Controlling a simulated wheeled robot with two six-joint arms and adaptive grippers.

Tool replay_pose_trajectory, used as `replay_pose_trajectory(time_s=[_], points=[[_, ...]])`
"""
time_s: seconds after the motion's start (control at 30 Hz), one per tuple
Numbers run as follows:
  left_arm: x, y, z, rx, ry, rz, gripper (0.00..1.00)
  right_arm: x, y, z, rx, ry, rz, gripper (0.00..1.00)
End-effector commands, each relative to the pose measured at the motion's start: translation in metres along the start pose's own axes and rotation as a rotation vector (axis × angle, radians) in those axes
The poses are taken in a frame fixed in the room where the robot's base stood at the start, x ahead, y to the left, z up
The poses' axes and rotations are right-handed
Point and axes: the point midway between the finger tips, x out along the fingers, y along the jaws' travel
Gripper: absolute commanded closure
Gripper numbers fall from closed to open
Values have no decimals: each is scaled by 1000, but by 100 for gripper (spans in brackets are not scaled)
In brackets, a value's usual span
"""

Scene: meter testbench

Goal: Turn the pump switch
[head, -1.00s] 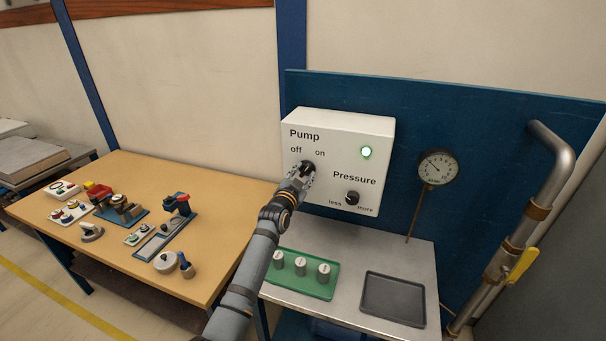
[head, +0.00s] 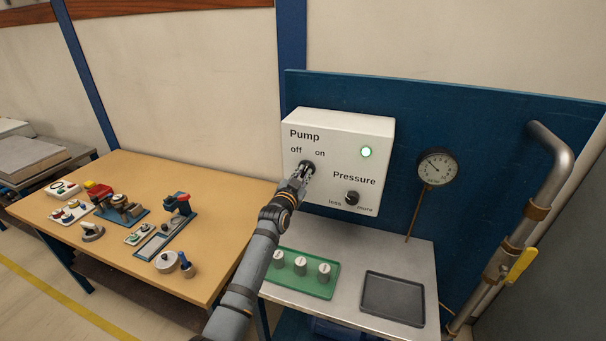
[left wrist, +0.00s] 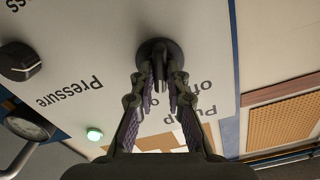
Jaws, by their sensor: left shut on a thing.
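The pump switch (head: 306,167) is a round black knob on the white control box (head: 345,125), below the words "off" and "on". My left gripper (head: 302,174) is at the knob and partly covers it. In the left wrist view the fingers (left wrist: 160,85) are shut on the raised grip of the switch (left wrist: 158,50). The green lamp (head: 366,152) on the box is lit, and it also glows in the left wrist view (left wrist: 95,134). The switch's exact pointing is hard to tell behind the fingers. My right gripper is out of view.
The pressure knob (head: 352,198) sits right of the switch. A gauge (head: 438,167) stands on the blue panel (head: 490,130). Below are a green tray (head: 320,290) with metal cylinders and an empty dark tray (head: 393,299). A wooden table (head: 235,200) with fixtures is at left.

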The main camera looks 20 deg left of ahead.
Motion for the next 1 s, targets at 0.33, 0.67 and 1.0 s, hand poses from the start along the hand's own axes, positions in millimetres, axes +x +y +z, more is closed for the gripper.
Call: replay_pose_trajectory(time_s=[0.33,0.67,1.0], points=[[0,-1,-1,-318,-3,1,100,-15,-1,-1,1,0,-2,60],[0,-2,0,-613,-4,0,100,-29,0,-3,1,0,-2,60],[0,-2,1,-819,-3,0,100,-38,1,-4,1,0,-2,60]])
